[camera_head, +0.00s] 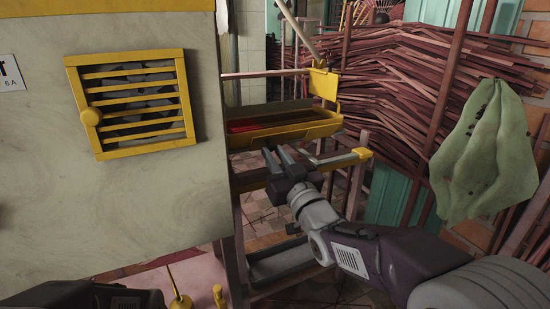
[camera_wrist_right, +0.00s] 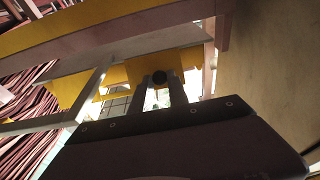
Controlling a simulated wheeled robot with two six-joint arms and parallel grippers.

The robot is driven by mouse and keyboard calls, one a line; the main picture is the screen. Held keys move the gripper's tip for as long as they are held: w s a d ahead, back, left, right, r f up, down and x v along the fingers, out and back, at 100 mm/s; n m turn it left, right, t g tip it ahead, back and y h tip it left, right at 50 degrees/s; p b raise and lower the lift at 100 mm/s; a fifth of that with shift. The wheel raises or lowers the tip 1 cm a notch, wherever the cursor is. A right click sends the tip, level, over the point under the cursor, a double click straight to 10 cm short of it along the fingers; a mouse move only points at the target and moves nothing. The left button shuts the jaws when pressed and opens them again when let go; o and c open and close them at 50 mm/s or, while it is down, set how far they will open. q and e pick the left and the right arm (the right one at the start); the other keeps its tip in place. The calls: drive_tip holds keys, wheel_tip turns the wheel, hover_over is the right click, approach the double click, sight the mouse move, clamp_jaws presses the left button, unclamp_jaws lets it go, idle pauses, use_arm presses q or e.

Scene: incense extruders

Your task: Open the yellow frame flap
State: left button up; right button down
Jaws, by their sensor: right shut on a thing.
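A yellow frame (camera_head: 290,130) projects from the right side of the pale machine, with red material behind its front edge. My right gripper (camera_head: 279,153) is just below this frame, its fingers pointing up at its underside. In the right wrist view the gripper (camera_wrist_right: 161,85) is shut on a small dark round knob (camera_wrist_right: 160,77) in front of a yellow part (camera_wrist_right: 186,62). The head view hides this contact. My left gripper is out of view.
The pale machine body (camera_head: 160,195) fills the left. Yellow-tipped bars (camera_head: 323,82) stick out above and below the frame. A grey tray (camera_head: 285,263) sits low beneath my right gripper. Stacked reddish sticks (camera_head: 400,75) and a hanging green cloth (camera_head: 482,150) are at the right.

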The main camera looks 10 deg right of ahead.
drive_tip(key=c, duration=1.3)
unclamp_jaws()
drive_tip(key=shift+s+d, duration=0.15)
drive_tip(key=shift+s, duration=0.15)
drive_tip(key=v, duration=0.8)
drive_tip(key=shift+s+f+b, duration=0.15)
drive_tip(key=shift+b, duration=0.25)
drive_tip(key=shift+o, duration=0.2)
